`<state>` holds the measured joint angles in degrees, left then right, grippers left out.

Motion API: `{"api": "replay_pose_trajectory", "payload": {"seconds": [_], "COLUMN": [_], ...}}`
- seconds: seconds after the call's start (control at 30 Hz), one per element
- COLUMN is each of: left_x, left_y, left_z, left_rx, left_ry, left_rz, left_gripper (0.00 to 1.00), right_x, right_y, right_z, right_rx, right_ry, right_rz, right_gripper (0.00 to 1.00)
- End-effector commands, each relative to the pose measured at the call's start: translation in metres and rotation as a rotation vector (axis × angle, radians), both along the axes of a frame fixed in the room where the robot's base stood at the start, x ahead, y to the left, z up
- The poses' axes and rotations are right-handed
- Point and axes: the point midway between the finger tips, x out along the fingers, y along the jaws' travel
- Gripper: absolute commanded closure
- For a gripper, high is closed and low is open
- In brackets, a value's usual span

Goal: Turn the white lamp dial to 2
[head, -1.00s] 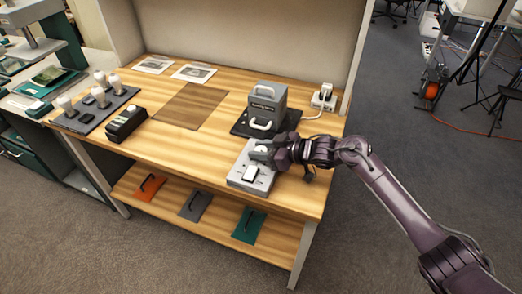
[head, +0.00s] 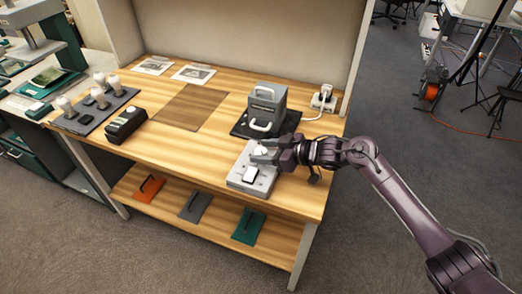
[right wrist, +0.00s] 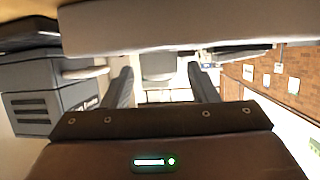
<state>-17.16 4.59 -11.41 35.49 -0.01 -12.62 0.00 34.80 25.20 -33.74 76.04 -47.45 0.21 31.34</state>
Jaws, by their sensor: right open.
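The grey lamp control box (head: 240,183) lies near the front right edge of the wooden table. It carries a white dial (head: 262,151) at its far end and a white rocker switch (head: 250,174) nearer the front. My right gripper (head: 258,151) is open at the dial, low over the box, and partly covers it. In the right wrist view a pale block (right wrist: 158,66), which looks like the dial, shows between the two spread fingers, with gaps at both sides. The dial's marks and setting are too small to read. My left gripper is not in view.
A grey case with a white handle (head: 266,100) stands on a dark mat just behind the control box. A plug strip (head: 323,98) with a white cable is at the back right. A black device (head: 126,124) stands on the left. The table's middle front is clear.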

Motion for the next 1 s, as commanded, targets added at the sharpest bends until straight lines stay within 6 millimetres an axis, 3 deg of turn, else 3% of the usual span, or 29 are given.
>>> {"api": "replay_pose_trajectory", "payload": {"seconds": [0.33,1.0], "left_x": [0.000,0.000], "left_y": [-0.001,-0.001], "left_z": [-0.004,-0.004], "left_rx": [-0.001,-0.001], "left_ry": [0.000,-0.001], "left_rz": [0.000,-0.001], "left_gripper": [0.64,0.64], "right_x": [-0.023,-0.027], "right_y": [-0.046,-0.051], "right_z": [0.020,0.024], "right_rx": [-0.003,-0.001], "right_ry": [-0.002,-0.001], "right_rz": [-0.001,-0.001], "right_gripper": [0.47,0.47]}}
